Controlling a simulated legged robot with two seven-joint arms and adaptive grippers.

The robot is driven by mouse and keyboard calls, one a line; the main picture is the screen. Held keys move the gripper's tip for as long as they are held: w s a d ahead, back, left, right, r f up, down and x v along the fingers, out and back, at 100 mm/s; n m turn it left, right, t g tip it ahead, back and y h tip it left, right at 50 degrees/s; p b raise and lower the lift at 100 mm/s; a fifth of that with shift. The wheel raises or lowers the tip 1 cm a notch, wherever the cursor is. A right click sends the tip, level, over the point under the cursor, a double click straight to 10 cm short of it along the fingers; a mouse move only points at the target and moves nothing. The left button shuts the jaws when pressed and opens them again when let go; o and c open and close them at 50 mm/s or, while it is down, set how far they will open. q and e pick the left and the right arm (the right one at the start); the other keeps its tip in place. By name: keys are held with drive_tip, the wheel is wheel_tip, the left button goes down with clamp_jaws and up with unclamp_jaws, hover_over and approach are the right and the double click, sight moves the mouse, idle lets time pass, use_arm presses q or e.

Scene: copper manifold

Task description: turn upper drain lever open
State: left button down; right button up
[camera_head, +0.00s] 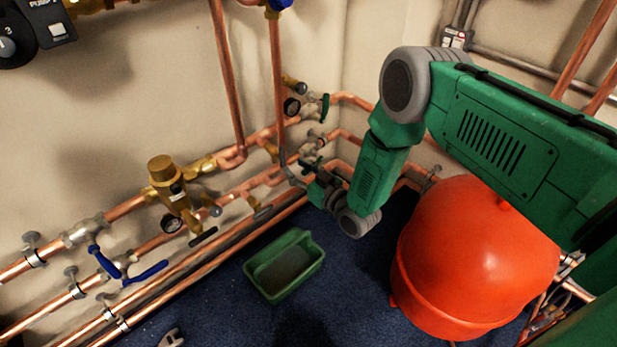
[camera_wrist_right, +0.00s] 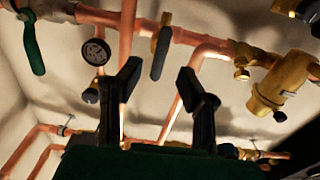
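A green lever (camera_head: 325,107) hangs on the upper copper pipe near the corner in the head view; it looks like the upper drain lever. In the right wrist view a green lever (camera_wrist_right: 32,45) hangs at the upper left; I cannot tell surely whether it is the same one. My right gripper (camera_head: 306,183) is low by the pipes, below the upper green lever and partly hidden by its own wrist. In the wrist view its two fingers (camera_wrist_right: 160,95) stand apart with nothing between them. My left gripper is not seen.
A pressure gauge (camera_wrist_right: 97,52) and copper pipes lie close around the right fingers. A green bin (camera_head: 284,266) stands on the blue floor. A red tank (camera_head: 475,260) stands below my right arm. Blue levers (camera_head: 145,273) are at the left.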

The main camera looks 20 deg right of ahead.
drive_tip(key=v, duration=0.6)
idle(0.3)
drive_tip(key=s+d+r+m+g+h+p, duration=0.1)
drive_tip(key=s+g+p, duration=0.4)
drive_tip(key=s, duration=1.2)
drive_tip(key=s+d+r+m+g+h+p, duration=0.1)
drive_tip(key=s+g+h+p, duration=0.4)
drive_tip(key=s+g, duration=0.6)
drive_tip(key=s+d+m, duration=0.1)
drive_tip(key=s+d, duration=0.1)
drive_tip(key=s, duration=0.5)
drive_tip(key=shift+s+d+r+m, duration=0.15)
drive_tip(key=shift+s+d+m, duration=0.05)
drive_tip(key=shift+s+m, duration=0.15)
drive_tip(key=shift+w, duration=0.1)
